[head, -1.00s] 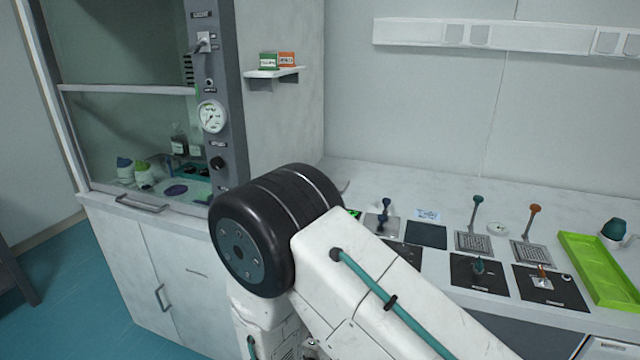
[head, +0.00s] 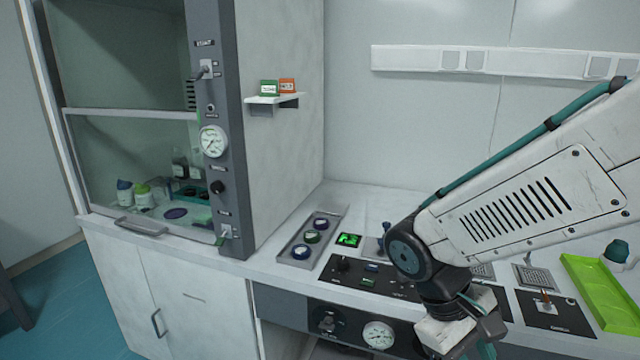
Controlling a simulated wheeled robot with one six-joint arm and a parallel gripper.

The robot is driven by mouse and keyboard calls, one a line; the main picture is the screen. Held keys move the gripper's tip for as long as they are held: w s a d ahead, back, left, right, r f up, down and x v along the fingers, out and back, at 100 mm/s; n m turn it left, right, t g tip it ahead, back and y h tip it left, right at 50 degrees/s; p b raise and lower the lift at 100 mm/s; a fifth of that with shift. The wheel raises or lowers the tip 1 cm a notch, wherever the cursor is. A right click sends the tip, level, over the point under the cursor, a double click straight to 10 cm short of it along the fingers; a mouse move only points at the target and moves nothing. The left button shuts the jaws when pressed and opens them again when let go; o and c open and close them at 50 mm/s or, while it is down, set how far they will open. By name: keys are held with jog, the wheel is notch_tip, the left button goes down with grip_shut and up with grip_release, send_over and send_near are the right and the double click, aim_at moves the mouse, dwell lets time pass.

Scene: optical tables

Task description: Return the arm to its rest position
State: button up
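My arm (head: 540,200) reaches in from the right edge of the head view and slopes down to a dark wrist joint (head: 408,256). My gripper (head: 478,345) hangs below the wrist, in front of the bench's front edge, at the bottom of the picture. Its fingertips are cut off or too small to make out, so I cannot tell whether it is open or shut. I see nothing held in the visible part. The arm hides part of the bench top and its panels.
A fume cupboard (head: 220,120) stands at left. Open floor (head: 60,300) lies lower left.

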jog(key=s+d+r+m+t+y, duration=0.4)
jog(key=s+r+m+y, duration=0.1)
jog(key=r, duration=0.4)
jog(key=shift+s+r+t, duration=0.35)
jog(key=shift+s+t, duration=0.05)
jog(key=shift+s, duration=0.35)
